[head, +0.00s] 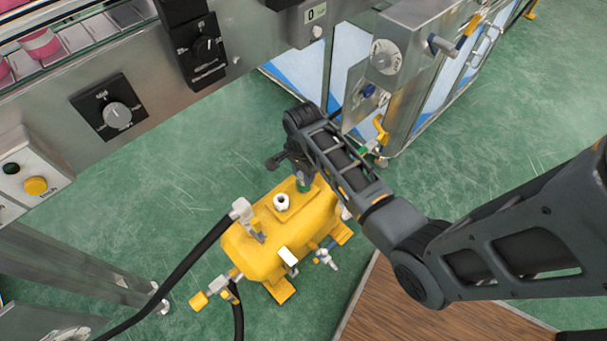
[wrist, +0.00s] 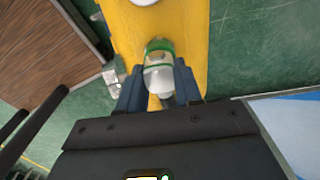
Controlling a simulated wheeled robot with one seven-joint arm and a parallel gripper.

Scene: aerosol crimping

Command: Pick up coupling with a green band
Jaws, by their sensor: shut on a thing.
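The coupling with a green band (wrist: 158,75) shows in the wrist view between the two fingers of my gripper (wrist: 157,92), its green end pointing away from the gripper. My gripper is shut on it. In the head view the green band (head: 303,185) shows at the far end of the yellow tank (head: 266,245), just below my gripper (head: 290,163). I cannot tell whether the coupling still touches the tank.
A black hose with a metal coupling (head: 241,212) rises at the tank's left side. A white round fitting (head: 282,202) stands on its top. A machine panel with knobs (head: 117,115) is at upper left, a steel cabinet (head: 392,75) at upper right. Green floor (head: 210,155) between is clear.

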